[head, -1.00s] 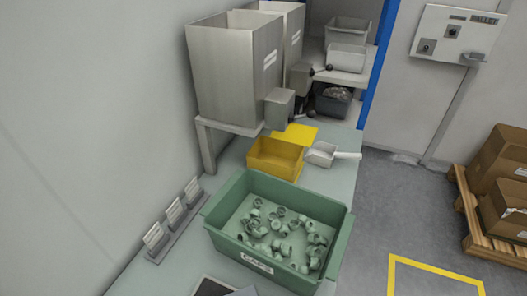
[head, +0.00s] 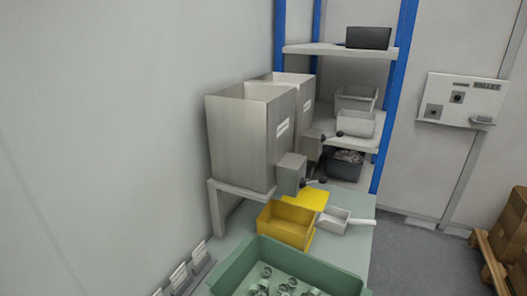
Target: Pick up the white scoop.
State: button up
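The white scoop (head: 336,221) lies on the pale green table in the head view, just right of a yellow bin (head: 286,224). Its open bowl is on the left, close beside the bin, and its handle points right, toward the table's right edge. My gripper is not in view, so I cannot see whether it is open or shut.
A green crate (head: 342,279) with caps is at the front. Two grey hoppers (head: 240,140) on a stand rise behind the yellow bin, with dark-knobbed levers. A blue-posted shelf (head: 340,50) with bins stands behind. Boxes on a pallet (head: 490,268) are at right.

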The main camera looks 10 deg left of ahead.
aim_at(334, 220)
jog(key=i+l+z, duration=0.4)
jog(key=i, duration=0.4)
jog(key=i+l, duration=0.25)
jog(key=i, duration=0.3)
jog(key=i+u, duration=0.25)
jog(key=u, duration=0.2)
jog(key=i+l+u, duration=0.1)
jog(key=i+u, duration=0.2)
jog(key=u, duration=0.15)
jog(key=i+l+u, duration=0.2)
jog(key=u, duration=0.25)
jog(key=i+l+u, duration=0.25)
jog(key=u, duration=0.2)
